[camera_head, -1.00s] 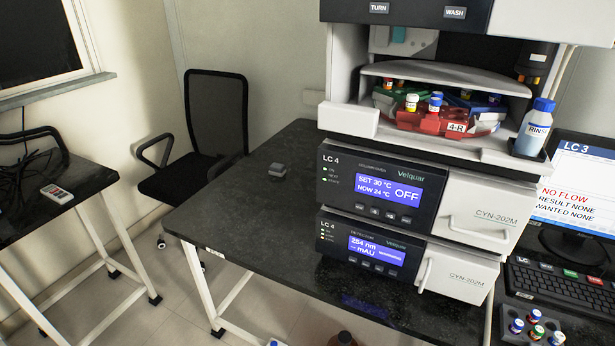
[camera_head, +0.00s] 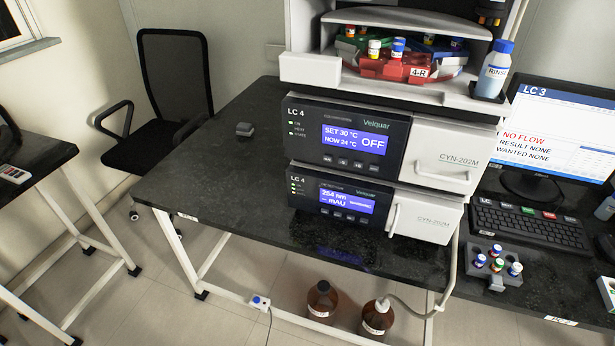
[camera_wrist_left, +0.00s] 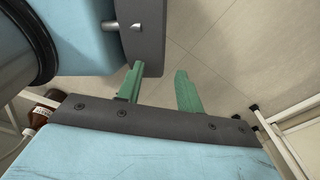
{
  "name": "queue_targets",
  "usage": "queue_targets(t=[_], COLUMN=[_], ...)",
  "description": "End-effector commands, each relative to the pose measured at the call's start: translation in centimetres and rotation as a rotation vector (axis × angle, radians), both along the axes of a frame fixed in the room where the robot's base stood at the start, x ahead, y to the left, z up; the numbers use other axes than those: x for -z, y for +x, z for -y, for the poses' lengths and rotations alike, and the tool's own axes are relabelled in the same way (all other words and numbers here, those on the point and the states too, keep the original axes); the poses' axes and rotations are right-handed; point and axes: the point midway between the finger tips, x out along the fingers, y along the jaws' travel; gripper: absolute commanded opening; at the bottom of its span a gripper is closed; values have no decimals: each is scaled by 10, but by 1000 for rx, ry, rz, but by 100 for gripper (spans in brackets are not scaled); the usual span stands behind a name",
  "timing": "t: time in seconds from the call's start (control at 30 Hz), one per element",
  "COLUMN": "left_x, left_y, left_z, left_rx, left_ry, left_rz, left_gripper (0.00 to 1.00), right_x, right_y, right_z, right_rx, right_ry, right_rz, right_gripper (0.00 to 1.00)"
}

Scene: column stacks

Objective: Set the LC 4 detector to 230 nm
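The LC 4 detector (camera_head: 308,204) is the lower unit of the stack on the black bench. Its blue display (camera_head: 347,200) reads 254 nm and a dashed mAU value, with a row of small buttons (camera_head: 338,213) below. Above it sits the LC 4 oven unit (camera_head: 300,128), whose display (camera_head: 354,140) reads SET 30 °C, NOW 24 °C, OFF. My left gripper (camera_wrist_left: 158,90) shows in the left wrist view with its two green fingers apart and nothing between them, over the floor. Neither gripper shows in the head view.
An autosampler with a red 4-R tray (camera_head: 395,68) and a RINSE bottle (camera_head: 493,70) tops the stack. A monitor (camera_head: 562,130), keyboard (camera_head: 530,224) and vial rack (camera_head: 493,264) stand right. Brown bottles (camera_head: 322,302) stand below the bench. The bench left of the stack is mostly clear.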

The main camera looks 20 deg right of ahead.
Motion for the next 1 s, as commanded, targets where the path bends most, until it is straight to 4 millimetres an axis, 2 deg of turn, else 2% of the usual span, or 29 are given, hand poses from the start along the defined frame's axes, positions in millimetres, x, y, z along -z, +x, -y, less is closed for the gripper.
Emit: queue_targets(t=[0.47, 1.0], left_x=[0, 0], left_y=[-1, -1], left_z=[0, 10], left_rx=[-1, -5], left_ry=[0, -13], left_rz=[-1, -1], left_gripper=[36, 36], right_x=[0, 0], right_y=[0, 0], right_z=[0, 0], right_rx=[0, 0], right_ry=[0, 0], right_rz=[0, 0], right_gripper=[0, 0])
